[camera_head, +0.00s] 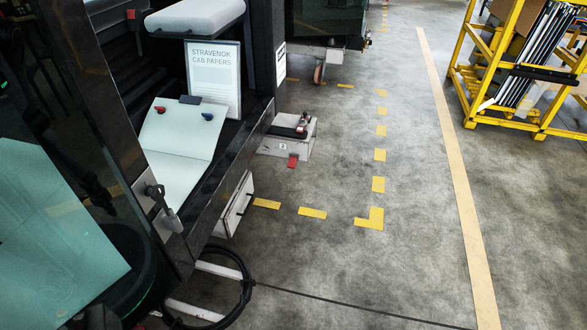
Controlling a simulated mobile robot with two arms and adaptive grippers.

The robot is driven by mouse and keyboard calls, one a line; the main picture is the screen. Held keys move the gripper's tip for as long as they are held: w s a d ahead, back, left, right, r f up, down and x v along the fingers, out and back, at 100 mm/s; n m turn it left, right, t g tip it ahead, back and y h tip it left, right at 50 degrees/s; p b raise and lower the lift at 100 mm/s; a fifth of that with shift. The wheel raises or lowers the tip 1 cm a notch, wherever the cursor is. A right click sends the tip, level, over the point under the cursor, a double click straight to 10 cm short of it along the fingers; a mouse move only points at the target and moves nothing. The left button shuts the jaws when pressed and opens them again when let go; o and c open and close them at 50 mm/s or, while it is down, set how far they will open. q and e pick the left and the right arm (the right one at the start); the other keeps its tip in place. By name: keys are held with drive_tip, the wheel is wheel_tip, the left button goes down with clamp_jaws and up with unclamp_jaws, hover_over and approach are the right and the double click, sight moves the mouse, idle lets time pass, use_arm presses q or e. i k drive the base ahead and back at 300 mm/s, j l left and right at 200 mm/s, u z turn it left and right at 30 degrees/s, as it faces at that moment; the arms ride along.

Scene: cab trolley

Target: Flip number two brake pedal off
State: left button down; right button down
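A low pale box (298,147) stands on the floor just right of the dark cab frame. A small plate marked 2 (283,146) is on its near side. A red pedal (293,160) sticks out low from that side, close to the floor. A black part with a small red piece (302,124) sits on top of the box. I cannot tell the pedal's exact setting at this size. Neither of my grippers is in view.
The dark cab frame (232,160) fills the left side, with a papers sign (214,85) inside. Another pale box (235,205) sits nearer, below the frame. A black hose loop (243,290) and a cable lie on the floor. Yellow racks (470,90) stand far right; the floor between is clear.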

sight(292, 163)
drive_tip(key=i+l+u, duration=0.35)
drive_tip(key=i+l, duration=0.45)
drive_tip(key=i, duration=0.45)
drive_tip(key=i+l+u, duration=0.35)
drive_tip(key=i+l, duration=0.75)
